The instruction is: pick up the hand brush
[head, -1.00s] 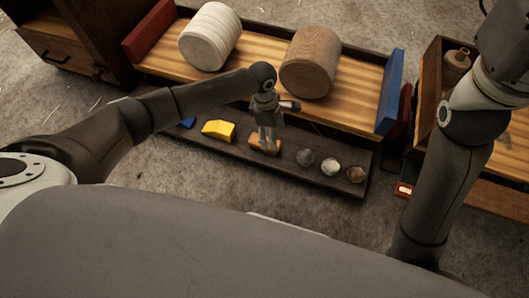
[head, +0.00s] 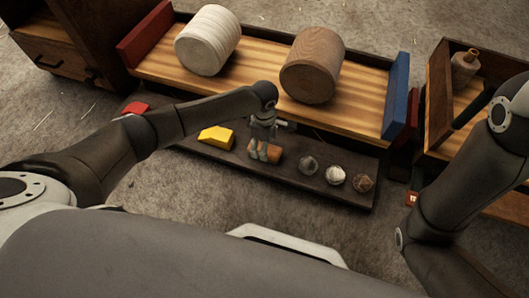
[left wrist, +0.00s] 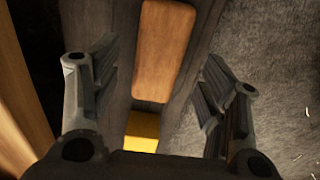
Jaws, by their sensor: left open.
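An oblong, rounded orange-brown wooden piece, which I take to be the hand brush (head: 266,151), lies on the low dark shelf. Its bristles cannot be made out. In the left wrist view the hand brush (left wrist: 164,50) lies lengthwise, its smooth wooden top facing me. My left gripper (head: 264,153) is over it in the head view, partly covering it. In the left wrist view my left gripper (left wrist: 155,85) is open, its fingers apart on either side of the brush's line, with nothing held. My right gripper is not in view.
A yellow block (head: 216,138) lies left of the brush, and several small round lumps (head: 336,175) lie to its right. Behind, a wooden bench (head: 260,85) holds a pale spool (head: 207,40) and a brown spool (head: 311,78). A crate with a bottle (head: 464,70) stands right.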

